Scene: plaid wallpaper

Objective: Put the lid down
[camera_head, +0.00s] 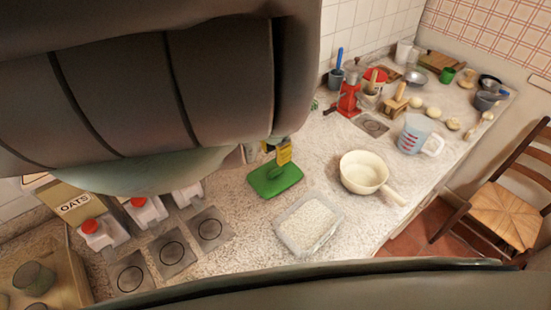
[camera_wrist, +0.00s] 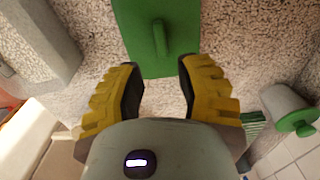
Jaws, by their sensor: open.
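A green rectangular lid (camera_head: 275,181) with a raised bar handle lies on the speckled counter, left of a clear box with pale grainy contents (camera_head: 306,224). The lid also shows at the top of the wrist view (camera_wrist: 155,60), its handle between my fingers' lines. My gripper (camera_head: 284,153) is by the lid's far edge in the head view. In the wrist view my gripper (camera_wrist: 158,72) has its yellow fingers spread apart with nothing between them. Part of the gripper is hidden by my arm in the head view.
A cream pan (camera_head: 363,172) and a measuring jug (camera_head: 415,135) stand to the right. Red-topped containers (camera_head: 144,209), an OATS box (camera_head: 75,203) and dark square plates (camera_head: 172,253) are at left. Bare counter (camera_head: 315,170) lies between lid and pan.

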